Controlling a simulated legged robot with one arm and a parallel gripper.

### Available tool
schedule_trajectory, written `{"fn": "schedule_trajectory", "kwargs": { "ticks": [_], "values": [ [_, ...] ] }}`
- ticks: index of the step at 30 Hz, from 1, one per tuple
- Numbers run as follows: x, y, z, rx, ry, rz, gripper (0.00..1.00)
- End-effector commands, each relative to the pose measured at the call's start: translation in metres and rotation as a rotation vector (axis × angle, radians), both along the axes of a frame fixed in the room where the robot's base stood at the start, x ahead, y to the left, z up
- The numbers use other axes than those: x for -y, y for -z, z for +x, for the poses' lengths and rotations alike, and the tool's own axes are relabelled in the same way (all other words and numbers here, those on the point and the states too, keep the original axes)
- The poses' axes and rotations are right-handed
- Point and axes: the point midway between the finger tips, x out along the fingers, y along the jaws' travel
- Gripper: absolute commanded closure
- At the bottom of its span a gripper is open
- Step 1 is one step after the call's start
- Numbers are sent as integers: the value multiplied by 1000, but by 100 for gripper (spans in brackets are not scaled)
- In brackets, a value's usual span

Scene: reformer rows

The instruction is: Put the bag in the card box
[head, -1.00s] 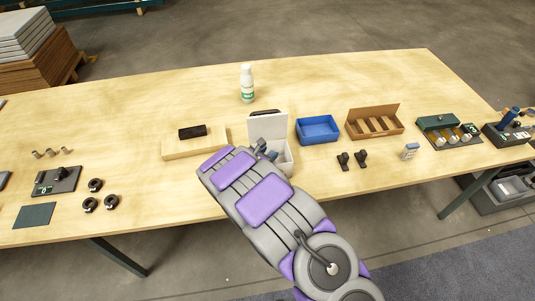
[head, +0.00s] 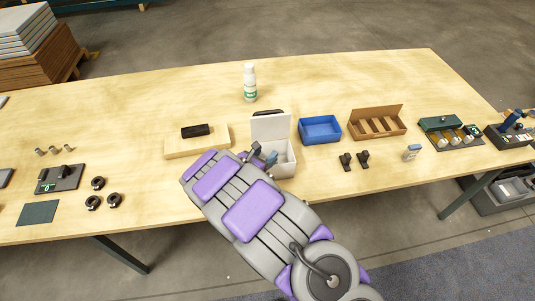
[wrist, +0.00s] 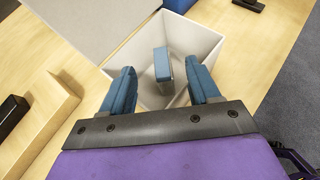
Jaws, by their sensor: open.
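An open white box (head: 282,166) with a raised lid stands near the table's front edge; it may be the card box. Its inside and rim (wrist: 208,32) show in the wrist view. My gripper (head: 263,155) is over this box, fingers pointing down towards its opening, and open in the wrist view (wrist: 162,88). A flat slate-blue piece (wrist: 162,66), possibly the bag, shows between the fingers, apart from both. I cannot tell whether it rests on the box floor. My arm hides the box's front left in the head view.
Right of the white box are a blue tray (head: 320,131), a brown divided carton (head: 377,122), two black clips (head: 354,160) and a small white-and-blue item (head: 412,152). A wooden block (head: 197,145) with a black piece lies left. A white bottle (head: 250,83) stands behind.

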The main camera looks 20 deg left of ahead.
Motion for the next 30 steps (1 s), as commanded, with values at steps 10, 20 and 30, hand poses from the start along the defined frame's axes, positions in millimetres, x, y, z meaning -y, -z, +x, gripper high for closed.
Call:
{"fn": "schedule_trajectory", "kwargs": {
  "ticks": [10,20,30],
  "values": [
    [-14,-36,-51,7,-3,5,39],
    [-15,-40,-62,7,0,3,39],
    [48,-85,-33,51,208,90,39]
  ]
}}
